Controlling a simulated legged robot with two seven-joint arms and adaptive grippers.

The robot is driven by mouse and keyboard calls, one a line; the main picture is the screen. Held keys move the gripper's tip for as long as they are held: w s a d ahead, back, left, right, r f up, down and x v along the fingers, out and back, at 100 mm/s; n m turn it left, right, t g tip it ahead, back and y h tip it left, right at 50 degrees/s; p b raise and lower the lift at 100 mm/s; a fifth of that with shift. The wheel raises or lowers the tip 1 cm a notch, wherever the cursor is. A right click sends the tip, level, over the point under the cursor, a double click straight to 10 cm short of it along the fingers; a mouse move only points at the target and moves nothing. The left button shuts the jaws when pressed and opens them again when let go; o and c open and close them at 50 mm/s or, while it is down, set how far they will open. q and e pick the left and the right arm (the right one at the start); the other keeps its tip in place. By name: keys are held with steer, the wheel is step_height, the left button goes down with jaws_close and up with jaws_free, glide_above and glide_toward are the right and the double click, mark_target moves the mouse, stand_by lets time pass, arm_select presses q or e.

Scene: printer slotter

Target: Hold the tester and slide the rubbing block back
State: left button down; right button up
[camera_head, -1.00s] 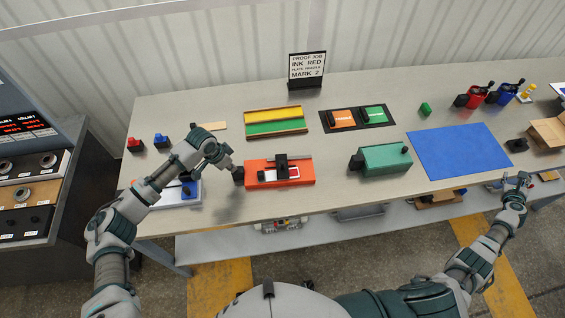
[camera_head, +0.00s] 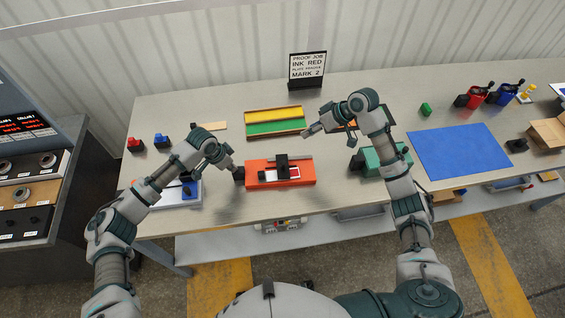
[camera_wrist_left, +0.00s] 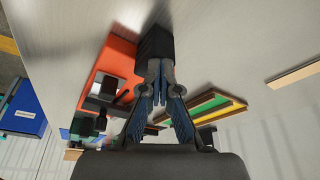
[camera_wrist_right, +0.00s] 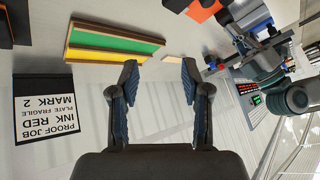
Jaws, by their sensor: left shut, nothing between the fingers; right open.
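The orange-red tester (camera_head: 254,179) lies on the bench at centre-left, with a black knob (camera_head: 238,173) at its left end. The black rubbing block (camera_head: 282,168) sits near the middle of the tester, over a white-and-red piece. My left gripper (camera_head: 231,165) is at the black knob, its fingers shut with nothing between them. In the left wrist view the fingertips (camera_wrist_left: 160,80) are right at the knob (camera_wrist_left: 154,43); whether they touch it I cannot tell. My right gripper (camera_head: 309,131) is open and empty, behind and right of the tester; its fingers (camera_wrist_right: 160,75) show in the right wrist view.
A yellow-and-green tray (camera_head: 275,121) lies behind the tester. A green device (camera_head: 368,160) stands to the right, partly behind my right arm. A sign (camera_head: 307,67) stands at the back. A blue mat (camera_head: 459,155) lies further right.

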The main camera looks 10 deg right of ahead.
mark_target(284, 162)
steer(key=s+a+n+g+h, duration=0.2)
steer(key=s+a+n, duration=0.3)
steer(key=a+n, duration=0.1)
steer(key=shift+n, duration=0.4)
steer(key=x, duration=1.2)
steer(key=shift+s+d+f, duration=0.15)
steer(key=shift+s+f, duration=0.05)
steer(key=shift+s, duration=0.1)
jaws_close()
